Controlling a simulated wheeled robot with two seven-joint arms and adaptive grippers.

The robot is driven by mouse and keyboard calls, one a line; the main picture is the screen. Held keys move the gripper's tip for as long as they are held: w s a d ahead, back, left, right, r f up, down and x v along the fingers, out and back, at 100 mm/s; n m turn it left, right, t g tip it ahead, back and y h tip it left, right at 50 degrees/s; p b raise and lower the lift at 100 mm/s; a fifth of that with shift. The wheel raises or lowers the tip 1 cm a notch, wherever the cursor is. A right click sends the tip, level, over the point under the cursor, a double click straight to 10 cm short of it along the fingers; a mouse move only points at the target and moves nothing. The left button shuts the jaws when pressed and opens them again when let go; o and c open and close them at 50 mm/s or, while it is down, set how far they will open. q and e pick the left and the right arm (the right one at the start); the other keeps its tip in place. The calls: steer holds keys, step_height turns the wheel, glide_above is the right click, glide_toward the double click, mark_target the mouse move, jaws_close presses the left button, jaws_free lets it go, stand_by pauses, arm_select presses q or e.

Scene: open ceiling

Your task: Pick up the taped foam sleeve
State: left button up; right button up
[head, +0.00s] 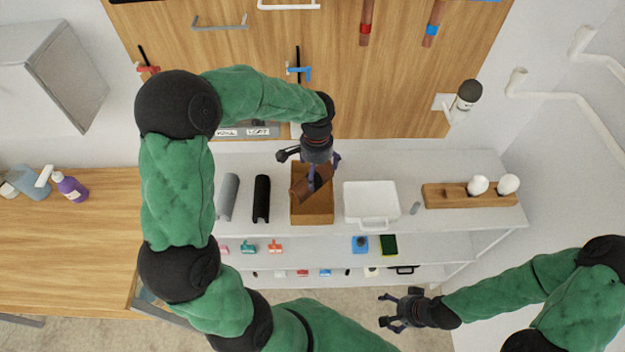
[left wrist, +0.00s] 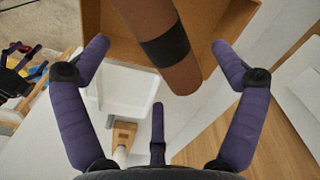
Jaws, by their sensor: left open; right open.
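A brown cylindrical sleeve (head: 305,187) with a black tape band leans in an open tan box (head: 318,219) on the white shelf top. In the left wrist view the brown sleeve (left wrist: 150,15) shows its band and near end, with the box wall (left wrist: 210,25) behind it. My left gripper (head: 312,168) is just above the box, pointing down, and partly covers the sleeve. Its purple fingers (left wrist: 160,60) are spread, with the sleeve's end between and beyond them; contact cannot be told. My right gripper (head: 388,310) is open and empty, low in front of the shelves.
A grey sleeve (head: 228,196) and a black sleeve (head: 262,198) lie left of the box. A white tray (head: 371,203) stands close on its right, then a wooden block (head: 448,196) with white bulbs. Small items sit on lower shelves. A wooden tool board (head: 380,70) rises behind.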

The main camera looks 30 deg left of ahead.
mark_target(315, 178)
arm_select(q)
steer(key=f, duration=0.2)
steer(key=s+f, duration=0.1)
steer(key=f, duration=0.1)
steer(key=shift+w+f, duration=0.1)
steer(key=shift+f, duration=0.5)
steer(key=c, duration=1)
